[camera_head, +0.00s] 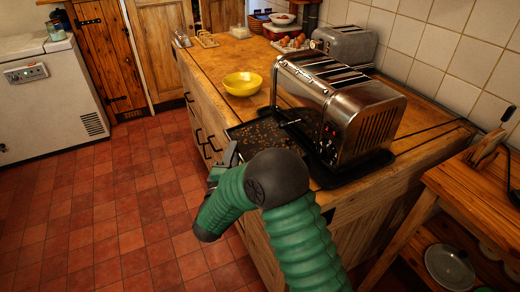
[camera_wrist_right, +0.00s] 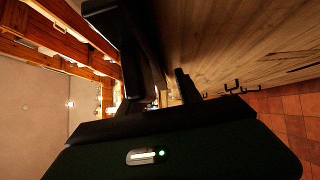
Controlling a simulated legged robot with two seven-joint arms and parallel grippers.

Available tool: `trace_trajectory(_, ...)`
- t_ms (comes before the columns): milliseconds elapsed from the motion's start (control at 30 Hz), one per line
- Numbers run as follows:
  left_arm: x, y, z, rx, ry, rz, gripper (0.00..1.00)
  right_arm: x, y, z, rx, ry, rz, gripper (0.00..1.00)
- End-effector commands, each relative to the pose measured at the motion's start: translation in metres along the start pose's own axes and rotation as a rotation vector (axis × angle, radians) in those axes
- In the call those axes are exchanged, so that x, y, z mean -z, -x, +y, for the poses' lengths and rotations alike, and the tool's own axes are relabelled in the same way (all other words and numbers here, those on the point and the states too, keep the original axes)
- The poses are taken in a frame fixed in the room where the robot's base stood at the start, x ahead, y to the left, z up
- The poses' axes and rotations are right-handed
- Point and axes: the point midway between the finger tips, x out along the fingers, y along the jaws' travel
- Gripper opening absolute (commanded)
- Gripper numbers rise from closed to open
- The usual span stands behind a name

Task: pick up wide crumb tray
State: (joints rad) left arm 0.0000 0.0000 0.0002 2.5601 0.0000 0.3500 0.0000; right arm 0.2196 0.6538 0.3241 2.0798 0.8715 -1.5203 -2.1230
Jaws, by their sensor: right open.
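The wide crumb tray (camera_head: 252,132) is a dark, flat tray speckled with crumbs. It sticks out from under the left side of the big chrome toaster (camera_head: 345,105) on the wooden worktop. My right gripper (camera_head: 226,162) is open at the counter's front edge, close to the tray's near left corner; my green arm partly hides it and that corner. In the right wrist view my open fingers (camera_wrist_right: 160,88) show dark beside the pale wooden counter front. I cannot tell whether the tray lies between them. My left gripper is not in view.
A yellow bowl (camera_head: 243,84) stands behind the tray. A second toaster (camera_head: 345,42) and a container of eggs (camera_head: 290,43) are farther back. Drawer handles (camera_head: 200,125) stick out from the counter front. The tiled floor (camera_head: 110,200) at left is clear.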

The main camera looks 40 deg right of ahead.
Motion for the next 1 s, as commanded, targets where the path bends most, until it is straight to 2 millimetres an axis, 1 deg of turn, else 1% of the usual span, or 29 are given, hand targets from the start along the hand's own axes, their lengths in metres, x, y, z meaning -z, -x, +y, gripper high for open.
trace_trajectory(33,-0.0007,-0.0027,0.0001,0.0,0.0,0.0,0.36,-0.0003,-0.0059,-0.0013,-0.001,-0.001,-0.003,0.41)
trace_trajectory(100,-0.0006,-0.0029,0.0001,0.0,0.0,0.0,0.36,0.0014,-0.0093,0.0004,-0.001,0.001,0.0,0.41)
trace_trajectory(300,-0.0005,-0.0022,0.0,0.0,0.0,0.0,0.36,0.0031,-0.0081,0.0027,-0.003,0.002,0.002,0.41)
trace_trajectory(600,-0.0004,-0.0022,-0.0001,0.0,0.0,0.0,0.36,0.0012,-0.0101,0.0009,-0.001,0.0,0.001,0.02)
trace_trajectory(633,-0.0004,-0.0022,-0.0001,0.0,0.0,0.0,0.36,0.0011,-0.0101,0.0009,-0.001,0.0,0.001,0.0)
trace_trajectory(1000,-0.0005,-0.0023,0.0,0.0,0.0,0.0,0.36,0.0015,-0.0095,-0.0005,0.002,0.002,0.001,0.0)
